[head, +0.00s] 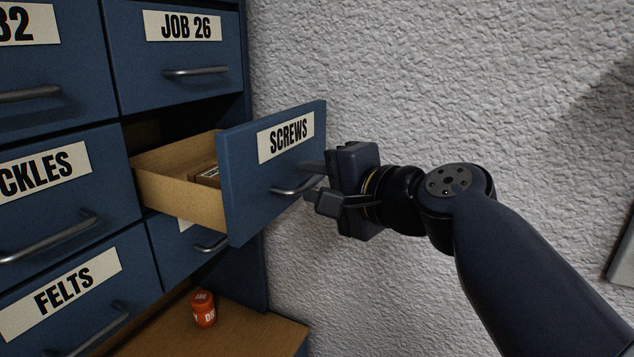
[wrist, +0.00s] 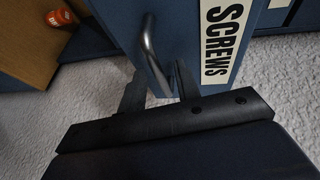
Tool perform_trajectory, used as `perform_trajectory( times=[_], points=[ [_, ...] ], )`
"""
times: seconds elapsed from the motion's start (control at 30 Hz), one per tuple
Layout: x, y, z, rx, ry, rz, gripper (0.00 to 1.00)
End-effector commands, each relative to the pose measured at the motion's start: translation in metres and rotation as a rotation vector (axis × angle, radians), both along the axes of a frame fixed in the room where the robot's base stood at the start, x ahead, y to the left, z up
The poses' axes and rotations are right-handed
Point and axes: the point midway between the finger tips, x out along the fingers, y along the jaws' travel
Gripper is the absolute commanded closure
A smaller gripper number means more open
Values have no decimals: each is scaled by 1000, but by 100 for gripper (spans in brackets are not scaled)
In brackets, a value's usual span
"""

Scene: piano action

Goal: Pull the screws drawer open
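The screws drawer (head: 240,190) has a blue front with a white SCREWS label and stands well out of the cabinet, its wooden side and part of its inside showing. Its metal bar handle (head: 298,187) is on the front; it also shows in the wrist view (wrist: 152,50). My gripper (head: 315,181) is at the right end of the handle in the head view. In the wrist view its two fingers (wrist: 158,82) are spread apart, with the tips near the drawer front and the handle's lower end. I cannot tell whether a finger touches the handle.
Closed blue drawers surround the opening, including JOB 26 (head: 178,50) and FELTS (head: 75,300). An orange container (head: 203,308) stands on the wooden ledge (head: 255,330) below. A small box (head: 208,173) lies inside the open drawer. A rough white wall is behind my arm.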

Motion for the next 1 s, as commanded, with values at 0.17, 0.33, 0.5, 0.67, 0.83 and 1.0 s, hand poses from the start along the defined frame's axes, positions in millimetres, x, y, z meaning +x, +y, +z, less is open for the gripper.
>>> perform_trajectory(
  times=[0.17, 0.33, 0.5, 0.67, 0.83, 1.0],
  points=[
    [-5, -5, 1, 0, -2, -1, 69],
    [-22, -23, 5, 0, -5, -5, 69],
    [-41, -43, 10, 0, -3, -6, 69],
    [-57, -58, 15, -1, -3, -7, 69],
    [-67, -68, 18, 0, -1, -4, 69],
    [-74, -73, 20, 0, -2, -3, 69]
  ],
)
